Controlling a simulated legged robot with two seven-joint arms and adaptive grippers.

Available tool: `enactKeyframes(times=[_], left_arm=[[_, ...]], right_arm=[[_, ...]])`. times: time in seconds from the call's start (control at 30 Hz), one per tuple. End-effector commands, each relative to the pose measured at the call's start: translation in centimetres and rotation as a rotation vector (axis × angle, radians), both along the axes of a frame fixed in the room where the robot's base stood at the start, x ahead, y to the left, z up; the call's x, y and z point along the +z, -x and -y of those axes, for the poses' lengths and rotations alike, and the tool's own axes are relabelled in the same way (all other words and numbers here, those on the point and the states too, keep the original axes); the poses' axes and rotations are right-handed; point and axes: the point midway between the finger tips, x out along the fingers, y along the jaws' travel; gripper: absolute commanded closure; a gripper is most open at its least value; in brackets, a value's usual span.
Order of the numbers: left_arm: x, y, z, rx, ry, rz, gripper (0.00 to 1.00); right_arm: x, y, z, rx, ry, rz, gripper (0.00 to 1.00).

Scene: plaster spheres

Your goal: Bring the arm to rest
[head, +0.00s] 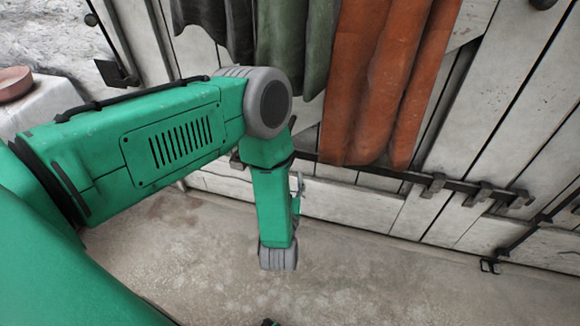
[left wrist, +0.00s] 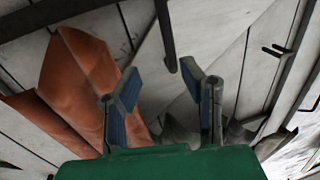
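My left arm (head: 180,135) is green with grey joints. It comes in from the left in the head view, and its forearm hangs down in front of the wall. My left gripper (left wrist: 160,78) shows in the left wrist view with two blue-padded fingers spread apart. Nothing is held between them. In the head view the gripper is mostly hidden behind the forearm; only a small grey part shows beside it. My right gripper is not in view. No plaster sphere can be seen.
Orange cloth (head: 378,85), green cloth (head: 292,45) and dark cloth hang on the plank wall (head: 480,130). A dark rail with hooks (head: 475,192) runs along the wall. A reddish bowl (head: 14,84) sits on a white ledge (head: 45,103) at left. The visible floor (head: 200,265) is mostly clear.

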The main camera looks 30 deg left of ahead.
Motion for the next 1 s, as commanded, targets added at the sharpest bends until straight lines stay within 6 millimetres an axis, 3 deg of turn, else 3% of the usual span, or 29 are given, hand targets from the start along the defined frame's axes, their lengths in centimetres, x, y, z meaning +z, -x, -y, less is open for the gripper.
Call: enactKeyframes(times=[0.63,0.77,0.87,0.97,1.0], left_arm=[[0.0,0.6,0.3,-0.004,0.001,-0.005,0.64],[-1.1,1.1,0.6,-0.059,0.034,-0.108,0.64],[-3.3,3.1,1.1,-0.153,0.090,-0.314,0.64],[-5.5,7.5,1.5,-0.252,0.153,-0.602,0.64],[-6.2,9.9,1.5,-0.283,0.175,-0.720,0.64]], right_arm=[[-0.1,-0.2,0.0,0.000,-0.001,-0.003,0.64],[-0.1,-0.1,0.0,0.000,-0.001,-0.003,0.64],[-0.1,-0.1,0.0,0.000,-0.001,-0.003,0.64],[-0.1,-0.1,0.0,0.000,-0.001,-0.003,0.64],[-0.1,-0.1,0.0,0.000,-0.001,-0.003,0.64]])
